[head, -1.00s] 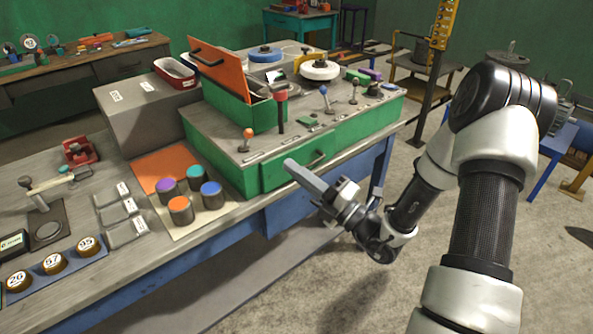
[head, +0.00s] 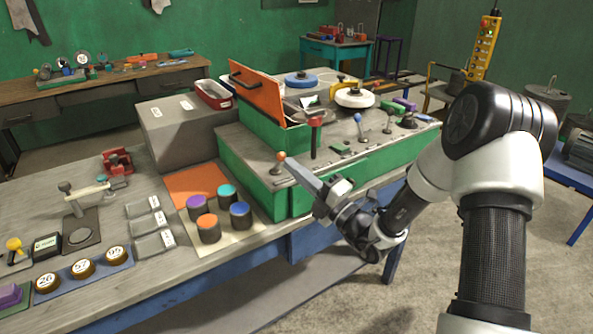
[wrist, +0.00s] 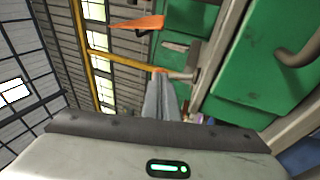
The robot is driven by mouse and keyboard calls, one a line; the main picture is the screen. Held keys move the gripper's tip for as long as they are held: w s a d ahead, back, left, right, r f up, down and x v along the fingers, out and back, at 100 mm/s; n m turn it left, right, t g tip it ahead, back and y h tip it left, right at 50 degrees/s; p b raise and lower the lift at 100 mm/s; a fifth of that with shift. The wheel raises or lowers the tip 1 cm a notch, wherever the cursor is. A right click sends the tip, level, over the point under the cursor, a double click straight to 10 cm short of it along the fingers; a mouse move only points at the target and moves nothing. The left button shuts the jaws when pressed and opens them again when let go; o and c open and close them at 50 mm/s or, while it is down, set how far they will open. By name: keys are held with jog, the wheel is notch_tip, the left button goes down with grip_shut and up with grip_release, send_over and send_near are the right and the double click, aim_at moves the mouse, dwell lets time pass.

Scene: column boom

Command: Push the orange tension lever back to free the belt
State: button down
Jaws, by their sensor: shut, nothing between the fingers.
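The orange-knobbed lever (head: 281,157) stands on the near left end of the green machine's grey top, on a short stem. Its knob also shows in the wrist view (wrist: 160,69), just beyond my fingertips. My gripper (head: 291,160) is shut and empty, its long grey fingers pointing up and left at the lever. In the wrist view my fingers (wrist: 158,78) end right by the knob and stem; I cannot tell whether they touch. No belt can be made out clearly.
The green machine (head: 345,172) also carries a red-knobbed lever (head: 315,122), a blue-knobbed lever (head: 358,118), an open orange lid (head: 256,92), and blue (head: 301,79) and white (head: 354,97) wheels. Coloured cups (head: 208,229) stand left of it.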

jog(key=shift+r, duration=0.1)
jog(key=r+p, duration=0.1)
jog(key=p, duration=0.2)
jog(key=shift+w+a+r+h, duration=0.1)
jog(key=shift+w+r+h, duration=0.05)
jog(key=shift+h, duration=0.15)
jog(key=w+r+g+h+p, duration=0.1)
jog(key=p, duration=0.4)
jog(key=a+r+m+g+h+p, duration=0.1)
jog(key=p, duration=0.4)
jog(key=shift+w+a+r+g+h+p, duration=0.1)
jog(key=shift+w+r+g+h+p, duration=0.2)
jog(key=shift+w+g, duration=0.1)
jog(key=shift+w+a+f+p, duration=0.1)
jog(key=shift+w+a+p, duration=0.35)
jog(key=shift+p, duration=0.4)
jog(key=shift+w+a+r+p, duration=0.15)
jog(key=shift+w+a+p, duration=0.4)
jog(key=shift+w, duration=0.4)
jog(key=shift+w+a+r+p, duration=0.15)
jog(key=shift+w+a+p, duration=0.25)
jog(key=shift+w+a, duration=0.4)
jog(key=shift+w+d, duration=0.15)
jog(key=shift+w, duration=0.05)
jog(key=shift+r, duration=0.1)
